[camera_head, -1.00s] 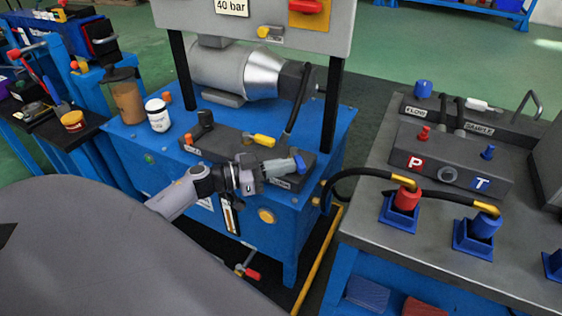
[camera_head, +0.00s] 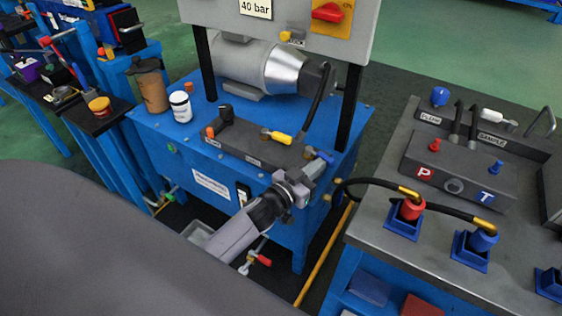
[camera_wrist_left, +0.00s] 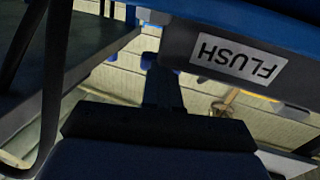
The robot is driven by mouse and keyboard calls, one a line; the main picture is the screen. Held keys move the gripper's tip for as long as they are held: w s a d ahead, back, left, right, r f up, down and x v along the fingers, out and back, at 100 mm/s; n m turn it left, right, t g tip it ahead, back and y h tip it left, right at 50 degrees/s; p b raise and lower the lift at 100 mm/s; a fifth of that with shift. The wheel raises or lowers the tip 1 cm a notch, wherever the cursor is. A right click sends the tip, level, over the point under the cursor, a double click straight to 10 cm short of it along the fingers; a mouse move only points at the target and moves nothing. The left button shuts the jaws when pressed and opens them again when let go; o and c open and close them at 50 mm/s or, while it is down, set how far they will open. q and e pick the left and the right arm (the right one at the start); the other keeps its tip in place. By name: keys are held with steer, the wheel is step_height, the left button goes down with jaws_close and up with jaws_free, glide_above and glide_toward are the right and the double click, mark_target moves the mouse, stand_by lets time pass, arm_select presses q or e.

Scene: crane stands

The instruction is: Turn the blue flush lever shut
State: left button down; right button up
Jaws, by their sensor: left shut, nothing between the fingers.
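The blue flush lever (camera_head: 323,155) is at the right end of the dark valve block (camera_head: 262,146) on the blue bench. My left gripper (camera_head: 312,170) is shut and empty, right at the lever's near side. I cannot tell whether it touches the lever. In the left wrist view the shut fingers (camera_wrist_left: 163,92) point toward a small blue part (camera_wrist_left: 148,60), probably the lever, beside the white FLUSH label (camera_wrist_left: 238,62). The lever's exact angle is partly hidden by the gripper. My right gripper is not in view.
A yellow lever (camera_head: 278,137) sits on the same block, left of the blue one. Black hoses (camera_head: 375,184) run from the bench's right side to the red and blue couplings on the grey table (camera_head: 400,255).

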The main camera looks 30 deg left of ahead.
arm_select(q)
steer(key=shift+w+d, duration=0.2)
steer(key=shift+w, duration=0.1)
steer(key=shift+w+d, duration=0.25)
steer(key=shift+d, duration=0.05)
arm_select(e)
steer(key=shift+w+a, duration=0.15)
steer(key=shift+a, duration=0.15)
arm_select(q)
steer(key=shift+w+d+r, duration=0.1)
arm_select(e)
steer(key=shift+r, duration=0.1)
